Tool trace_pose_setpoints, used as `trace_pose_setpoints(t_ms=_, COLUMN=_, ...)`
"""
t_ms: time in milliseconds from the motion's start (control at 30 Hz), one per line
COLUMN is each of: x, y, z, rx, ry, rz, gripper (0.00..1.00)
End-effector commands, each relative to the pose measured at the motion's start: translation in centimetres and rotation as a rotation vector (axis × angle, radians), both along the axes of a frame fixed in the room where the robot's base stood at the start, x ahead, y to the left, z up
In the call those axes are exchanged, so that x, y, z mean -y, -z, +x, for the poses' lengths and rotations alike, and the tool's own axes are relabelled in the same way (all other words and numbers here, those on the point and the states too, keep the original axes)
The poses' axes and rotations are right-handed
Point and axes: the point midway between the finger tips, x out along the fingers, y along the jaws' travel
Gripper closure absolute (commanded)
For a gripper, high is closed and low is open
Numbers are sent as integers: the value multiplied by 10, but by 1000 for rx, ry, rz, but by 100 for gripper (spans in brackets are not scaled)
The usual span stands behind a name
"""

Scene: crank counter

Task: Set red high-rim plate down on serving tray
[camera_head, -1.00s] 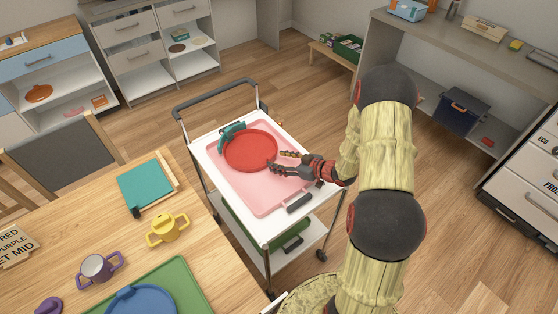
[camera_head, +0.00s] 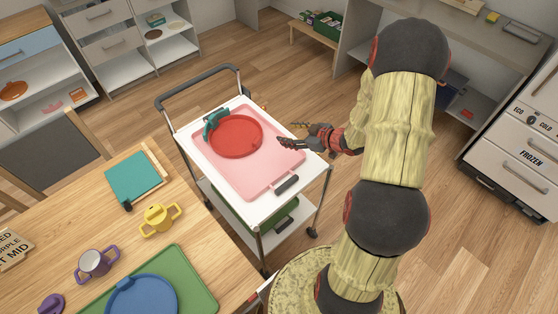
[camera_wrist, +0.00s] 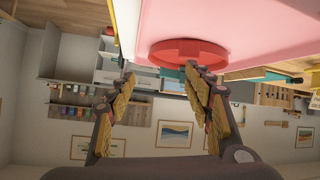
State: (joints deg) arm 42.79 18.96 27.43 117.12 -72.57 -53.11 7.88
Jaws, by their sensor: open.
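The red high-rim plate (camera_head: 236,136) lies flat on the pink serving tray (camera_head: 270,182), toward the tray's far left end. The tray rests on the white top of a wheeled cart. My gripper (camera_head: 290,134) is open and empty, to the right of the plate and apart from it, near the tray's right edge. In the wrist view, the plate (camera_wrist: 188,52) shows beyond the open fingertips (camera_wrist: 160,78), against the pink tray (camera_wrist: 240,25), with nothing between the fingers.
A teal object (camera_head: 215,124) sits at the plate's left rim. A dark-handled item (camera_head: 286,184) lies at the tray's near end.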

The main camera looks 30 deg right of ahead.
Motion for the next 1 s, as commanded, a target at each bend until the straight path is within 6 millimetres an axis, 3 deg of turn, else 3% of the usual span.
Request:
trace_pose_setpoints(t_ms=100, x=9, y=-42, z=19, rx=-28, ry=80, rz=-126, gripper=49)
trace_pose_setpoints(t_ms=233, x=15, y=-86, z=26, rx=-63, ry=183, rz=-227, gripper=49)
trace_pose_setpoints(t_ms=467, x=6, y=-164, z=9, rx=-125, ry=365, rz=-312, gripper=49)
trace_pose_setpoints(t_ms=700, x=-34, y=-228, z=-45, rx=-210, ry=512, rz=-285, gripper=49)
trace_pose_setpoints(t_ms=867, x=-76, y=-255, z=-96, rx=-286, ry=563, rz=-215, gripper=49)
trace_pose_setpoints(t_ms=1000, x=-119, y=-268, z=-148, rx=-367, ry=567, rz=-132, gripper=49)
